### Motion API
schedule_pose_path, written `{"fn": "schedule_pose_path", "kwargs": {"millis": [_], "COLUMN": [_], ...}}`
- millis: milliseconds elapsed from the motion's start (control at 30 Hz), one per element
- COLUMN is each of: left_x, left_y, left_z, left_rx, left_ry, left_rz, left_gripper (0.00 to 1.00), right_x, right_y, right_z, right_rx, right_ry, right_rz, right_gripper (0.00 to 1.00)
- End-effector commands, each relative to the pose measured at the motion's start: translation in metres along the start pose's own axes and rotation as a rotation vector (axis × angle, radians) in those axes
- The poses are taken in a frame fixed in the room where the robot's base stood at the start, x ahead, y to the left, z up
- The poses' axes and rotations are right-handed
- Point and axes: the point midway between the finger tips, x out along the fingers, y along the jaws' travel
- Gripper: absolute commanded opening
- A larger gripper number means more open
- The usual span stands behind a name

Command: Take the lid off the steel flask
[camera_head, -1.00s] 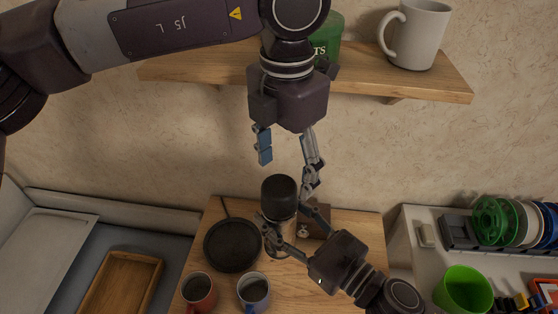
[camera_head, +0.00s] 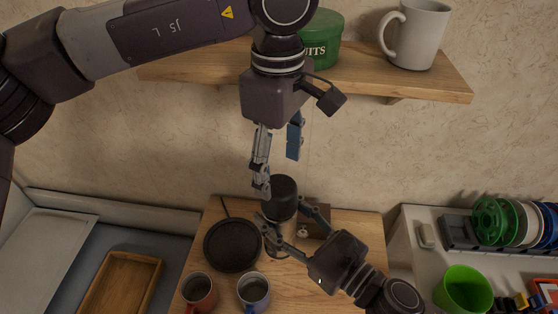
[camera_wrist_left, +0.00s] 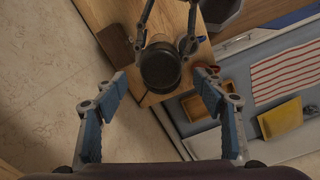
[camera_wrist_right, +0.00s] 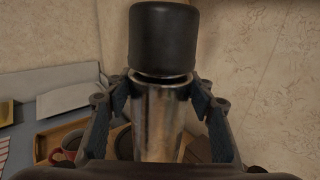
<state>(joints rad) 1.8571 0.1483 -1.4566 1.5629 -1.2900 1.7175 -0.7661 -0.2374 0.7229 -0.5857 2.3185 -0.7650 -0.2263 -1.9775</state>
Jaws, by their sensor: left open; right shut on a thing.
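The steel flask (camera_wrist_right: 158,115) stands upright with its black lid (camera_wrist_right: 163,38) on top. In the head view the black lid (camera_head: 279,196) shows above the wooden table. My right gripper (camera_head: 277,228) is shut on the flask's steel body, just below the lid, one finger on each side. My left gripper (camera_head: 278,168) is open and empty above the lid, pointing down. In the left wrist view the lid (camera_wrist_left: 160,68) lies between and beyond the open blue-padded fingers, apart from them. The flask's body is partly hidden by my right gripper in the head view.
A black pan (camera_head: 232,246), a red mug (camera_head: 199,291) and a blue mug (camera_head: 253,290) stand close to the flask. A wall shelf (camera_head: 420,83) holds a green tin (camera_head: 318,40) and a white mug (camera_head: 418,35). A wooden tray (camera_head: 118,283) lies at the left.

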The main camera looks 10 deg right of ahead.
Motion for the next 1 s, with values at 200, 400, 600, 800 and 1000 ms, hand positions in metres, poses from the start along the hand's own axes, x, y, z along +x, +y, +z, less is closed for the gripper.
{"fn": "schedule_pose_path", "kwargs": {"millis": [200, 400, 600, 800, 1000], "left_x": [0.032, 0.06, 0.073, 0.075, 0.075], "left_y": [-0.001, -0.001, 0.0, 0.0, 0.0], "left_z": [0.0, 0.0, 0.0, 0.0, 0.0], "left_rx": [0.0, -0.002, -0.002, -0.002, -0.003], "left_ry": [0.0, -0.001, 0.0, 0.0, 0.0], "left_rz": [-0.004, -0.003, -0.001, 0.0, 0.0], "left_gripper": [0.64, 0.64, 0.64, 0.64, 0.49], "right_x": [0.0, 0.0, 0.0, 0.0, 0.0], "right_y": [0.0, 0.0, 0.0, 0.0, 0.0], "right_z": [0.003, 0.003, 0.003, 0.003, 0.003], "right_rx": [-0.001, -0.002, -0.001, -0.002, -0.001], "right_ry": [-0.006, -0.006, -0.006, -0.006, -0.006], "right_rz": [0.002, 0.002, 0.002, 0.002, 0.002], "right_gripper": [0.0, 0.0, 0.0, 0.0, 0.0]}}
